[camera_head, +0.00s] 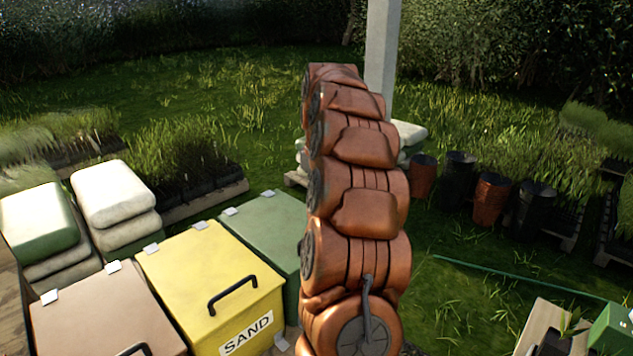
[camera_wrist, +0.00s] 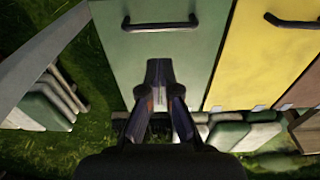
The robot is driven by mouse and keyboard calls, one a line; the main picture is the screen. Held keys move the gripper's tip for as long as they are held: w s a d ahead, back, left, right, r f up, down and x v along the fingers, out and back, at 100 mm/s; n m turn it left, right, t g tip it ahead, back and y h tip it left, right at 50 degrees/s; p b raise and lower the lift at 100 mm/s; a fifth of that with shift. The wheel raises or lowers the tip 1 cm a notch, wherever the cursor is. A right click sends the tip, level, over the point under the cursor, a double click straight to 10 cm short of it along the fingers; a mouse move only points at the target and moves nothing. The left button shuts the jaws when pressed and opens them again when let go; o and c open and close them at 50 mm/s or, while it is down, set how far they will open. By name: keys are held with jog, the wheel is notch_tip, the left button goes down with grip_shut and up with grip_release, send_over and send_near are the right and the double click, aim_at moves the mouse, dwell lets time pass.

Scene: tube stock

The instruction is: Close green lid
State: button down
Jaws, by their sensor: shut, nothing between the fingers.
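The green lid (camera_head: 268,226) lies flat on its box beside the yellow lid in the head view, with its right part hidden behind my arm. It fills the upper middle of the wrist view (camera_wrist: 205,62), where its dark handle (camera_wrist: 160,26) shows near the top edge. My gripper (camera_wrist: 159,66) is shut and empty. Its fingertips are over the green lid, on the side away from the handle. I cannot tell whether they touch it. In the head view my gripper is hidden.
The yellow SAND box (camera_head: 208,280) and a tan-lidded box (camera_head: 108,312) stand in a row with the green one. Stacked sacks (camera_head: 112,195) and planter trays (camera_head: 205,198) lie behind. Dark and rust-coloured pots (camera_head: 492,198) stand at right. Open grass (camera_head: 455,300) lies right of my arm.

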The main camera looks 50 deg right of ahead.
jog(key=shift+w+f+p, duration=0.15)
jog(key=shift+f+p, duration=0.4)
jog(key=shift+f, duration=1.35)
jog(key=shift+w+f+p, duration=0.1)
jog(key=shift+f+p, duration=0.45)
jog(key=shift+f, duration=1.3)
jog(key=shift+f, duration=0.1)
jog(key=shift+s+d+f+b, duration=0.15)
jog(key=shift+s+f+b, duration=0.05)
jog(key=shift+f+b, duration=0.55)
jog(key=f+b, duration=0.1)
jog(key=f+t+b, duration=0.1)
jog(key=shift+s+f, duration=0.35)
jog(key=shift+s, duration=0.05)
jog(key=shift+s+a+f+t, duration=0.1)
jog(key=shift+a+f+t, duration=0.1)
jog(key=shift+t, duration=0.1)
jog(key=shift+a, duration=0.1)
jog(key=b+v, duration=0.2)
jog(key=v, duration=1.2)
jog(key=shift+w+d+r+b, duration=0.2)
jog(key=shift+w+r+b, duration=0.1)
jog(key=shift+r+b, duration=0.15)
